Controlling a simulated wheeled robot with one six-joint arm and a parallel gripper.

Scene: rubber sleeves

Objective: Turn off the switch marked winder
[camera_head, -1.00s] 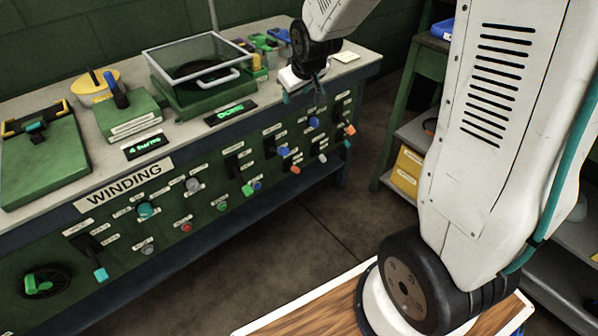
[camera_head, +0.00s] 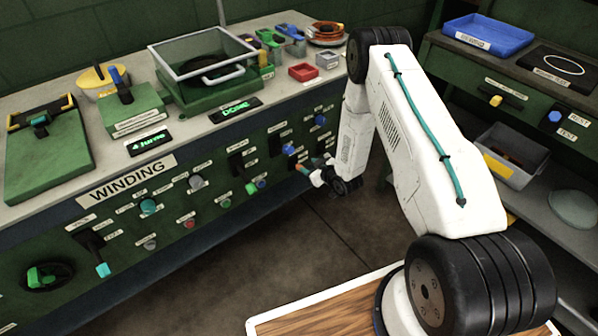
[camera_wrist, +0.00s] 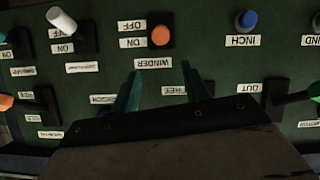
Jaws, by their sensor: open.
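The winder switch has an orange knob (camera_wrist: 160,35) in the wrist view, where the picture is upside down. Its WINDER label (camera_wrist: 152,62) lies between the knob and my gripper, with ON and OFF labels at its left. I cannot tell clearly which way the lever leans. My gripper (camera_wrist: 160,76) is open and empty, its two teal fingers pointing toward the switch with a gap from the knob.
A white-knobbed switch (camera_wrist: 62,20) stands left of the winder switch, and a blue INCH button (camera_wrist: 245,20) stands right. The WINDING bench (camera_head: 250,105) holds a covered box and small trays. Open floor (camera_head: 270,235) lies in front.

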